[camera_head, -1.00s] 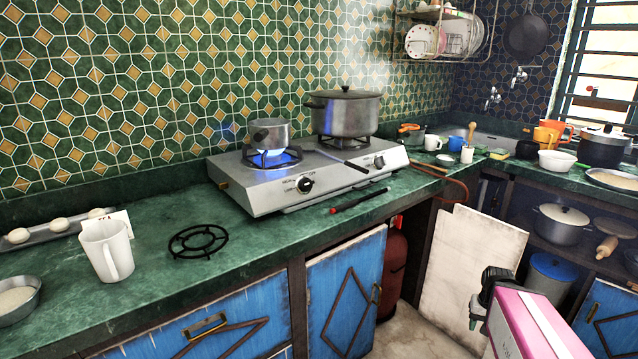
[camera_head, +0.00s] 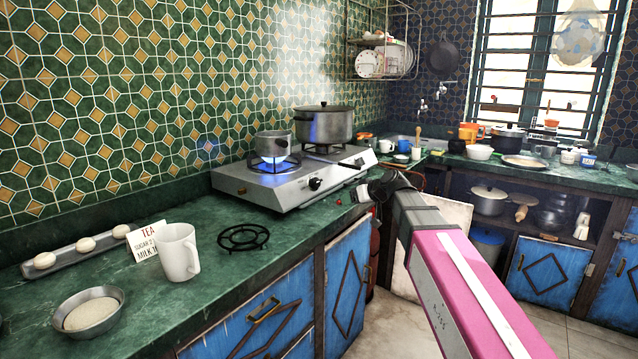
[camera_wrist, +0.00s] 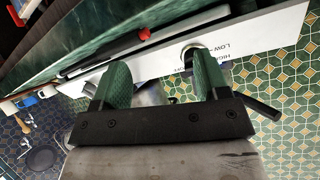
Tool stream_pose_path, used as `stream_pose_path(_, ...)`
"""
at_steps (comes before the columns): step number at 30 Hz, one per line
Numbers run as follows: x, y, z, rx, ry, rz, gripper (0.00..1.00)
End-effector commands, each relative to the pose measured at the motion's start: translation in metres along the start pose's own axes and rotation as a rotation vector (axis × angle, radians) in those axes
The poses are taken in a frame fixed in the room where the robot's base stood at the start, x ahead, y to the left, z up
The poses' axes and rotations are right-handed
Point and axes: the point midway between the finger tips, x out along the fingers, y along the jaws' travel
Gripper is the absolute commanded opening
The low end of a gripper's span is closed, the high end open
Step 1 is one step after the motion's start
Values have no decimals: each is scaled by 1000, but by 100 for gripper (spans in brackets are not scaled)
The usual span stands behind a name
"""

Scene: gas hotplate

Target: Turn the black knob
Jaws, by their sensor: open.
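The silver gas hotplate (camera_head: 290,186) stands on the green counter with two black knobs on its front panel. The left knob (camera_head: 315,183) is below the small pot's burner; the right knob (camera_head: 358,162) is below the large pot's side. In the wrist view a black knob (camera_wrist: 194,54) with HIGH and LOW lettering beside it shows near the tip of the right-hand finger, partly hidden by it. My gripper (camera_head: 364,190) is in front of the hotplate, its green fingers (camera_wrist: 160,76) apart with nothing held between them. I cannot tell whether a finger touches the knob.
A small pot (camera_head: 273,144) sits over a blue flame, and a large steaming pot (camera_head: 324,126) is behind it. A red-tipped dark stick (camera_wrist: 143,36) lies on the counter before the hotplate. A black ring stand (camera_head: 243,237) and white mug (camera_head: 179,252) stand left.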

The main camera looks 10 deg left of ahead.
Motion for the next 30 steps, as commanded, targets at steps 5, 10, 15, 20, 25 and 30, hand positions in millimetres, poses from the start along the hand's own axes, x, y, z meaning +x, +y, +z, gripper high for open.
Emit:
stream_pose_path(5, -1, -30, -62, -83, 116, -52, 68)
stream_pose_path(10, 1, -41, -80, -109, 151, -69, 68)
stream_pose_path(15, 19, -42, -83, -109, 152, -69, 68)
stream_pose_path(20, 48, -44, -87, -108, 151, -70, 68)
stream_pose_path(25, 76, -46, -92, -108, 151, -69, 68)
stream_pose_path(30, 96, -47, -93, -107, 150, -68, 68)
